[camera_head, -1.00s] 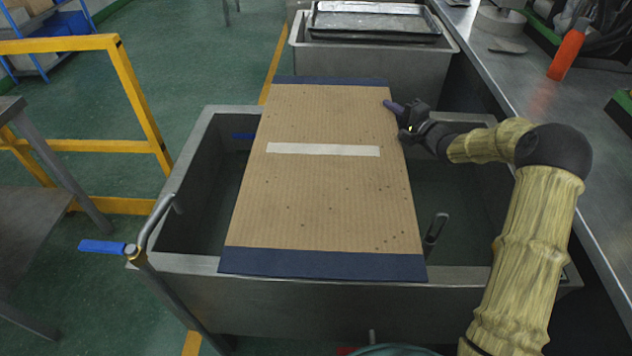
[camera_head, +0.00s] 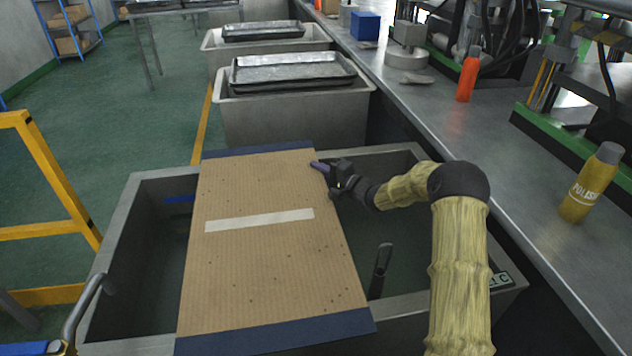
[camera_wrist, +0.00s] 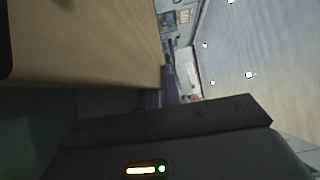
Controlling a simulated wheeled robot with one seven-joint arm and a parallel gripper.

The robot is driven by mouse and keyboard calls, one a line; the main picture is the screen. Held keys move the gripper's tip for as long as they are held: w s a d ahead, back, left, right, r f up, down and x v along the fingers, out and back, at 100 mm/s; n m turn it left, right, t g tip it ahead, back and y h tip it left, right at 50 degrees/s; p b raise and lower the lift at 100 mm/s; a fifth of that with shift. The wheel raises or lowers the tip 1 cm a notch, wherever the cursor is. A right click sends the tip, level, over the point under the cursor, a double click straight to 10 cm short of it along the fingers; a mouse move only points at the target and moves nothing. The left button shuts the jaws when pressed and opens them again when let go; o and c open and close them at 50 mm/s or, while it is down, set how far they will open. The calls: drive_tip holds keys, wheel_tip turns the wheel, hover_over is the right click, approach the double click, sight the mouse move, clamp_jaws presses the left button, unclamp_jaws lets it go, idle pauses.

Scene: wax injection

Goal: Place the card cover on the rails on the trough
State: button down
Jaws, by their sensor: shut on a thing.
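The card cover (camera_head: 262,265) is a brown cardboard sheet with dark blue end bands and a white tape strip across it. In the head view it lies over the middle of the grey metal trough (camera_head: 122,235), its near band over the near rim and its far band at the far rim. My gripper (camera_head: 322,168) is at the cover's right edge near the far end, shut on it. In the wrist view the cover (camera_wrist: 80,40) fills the upper left, close to the gripper. I cannot make out the rails, or whether the cover rests fully on the rims.
Behind the trough stand more grey tubs holding dark trays (camera_head: 290,72). A metal bench (camera_head: 440,110) runs along the right, with an orange bottle (camera_head: 468,75) and a yellow polish bottle (camera_head: 592,185). A yellow rail (camera_head: 55,180) stands at the left.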

drive_tip(key=shift+f, duration=1.8)
drive_tip(key=shift+f+b, duration=0.1)
drive_tip(key=shift+b, duration=0.2)
drive_tip(key=c, duration=1.6)
unclamp_jaws()
drive_tip(key=v, duration=1.2)
drive_tip(key=shift+p, duration=0.4)
